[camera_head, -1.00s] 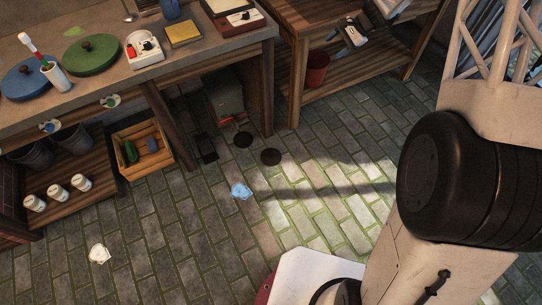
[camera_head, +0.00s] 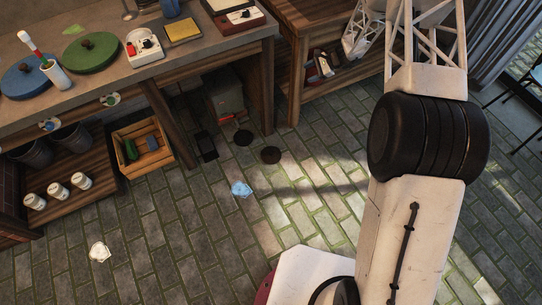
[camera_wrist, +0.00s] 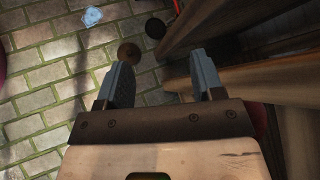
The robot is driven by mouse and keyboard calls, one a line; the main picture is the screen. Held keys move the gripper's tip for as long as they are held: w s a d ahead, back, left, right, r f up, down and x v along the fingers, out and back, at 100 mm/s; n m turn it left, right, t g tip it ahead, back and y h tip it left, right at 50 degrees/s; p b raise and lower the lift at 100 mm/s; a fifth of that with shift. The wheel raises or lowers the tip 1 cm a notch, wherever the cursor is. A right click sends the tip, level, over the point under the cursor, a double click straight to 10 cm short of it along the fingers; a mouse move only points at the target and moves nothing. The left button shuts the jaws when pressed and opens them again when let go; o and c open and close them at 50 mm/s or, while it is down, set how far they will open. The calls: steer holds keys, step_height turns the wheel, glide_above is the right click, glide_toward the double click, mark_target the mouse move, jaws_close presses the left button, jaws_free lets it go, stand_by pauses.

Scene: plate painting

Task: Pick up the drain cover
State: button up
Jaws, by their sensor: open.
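Two dark flat discs lie on the brick floor in the head view, a black one (camera_head: 243,137) and a brownish one (camera_head: 270,155). I cannot tell which is the drain cover. In the wrist view the brownish disc (camera_wrist: 129,54) shows just beyond the left finger, and the black disc (camera_wrist: 155,28) lies farther off. My gripper (camera_wrist: 160,58) is open and empty, well above the floor, beside wooden furniture. It is not clearly seen in the head view.
A blue crumpled piece (camera_head: 241,189) and a white one (camera_head: 99,251) lie on the floor. A wooden crate (camera_head: 161,163) stands by the workbench (camera_head: 75,93). A second wooden table (camera_head: 297,68) is close to my arm. The floor's middle is mostly clear.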

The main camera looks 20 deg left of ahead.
steer(key=w+a+f+m+y, duration=0.1)
steer(key=a+f, duration=0.1)
steer(key=f, duration=0.5)
steer(key=a+f+m, duration=0.1)
steer(key=a+f, duration=0.1)
steer(key=f, duration=0.6)
steer(key=m+t+y, duration=0.2)
steer(key=m+t, duration=0.1)
steer(key=m, duration=0.3)
glide_toward(271, 152)
steer(key=shift+w+a+f, duration=0.1)
steer(key=shift+a+f, duration=0.75)
steer(key=shift+a, duration=0.15)
steer(key=shift+x, duration=1.3)
steer(key=shift+a, duration=0.1)
steer(key=shift+x, duration=2.5)
steer(key=shift+r, duration=0.1)
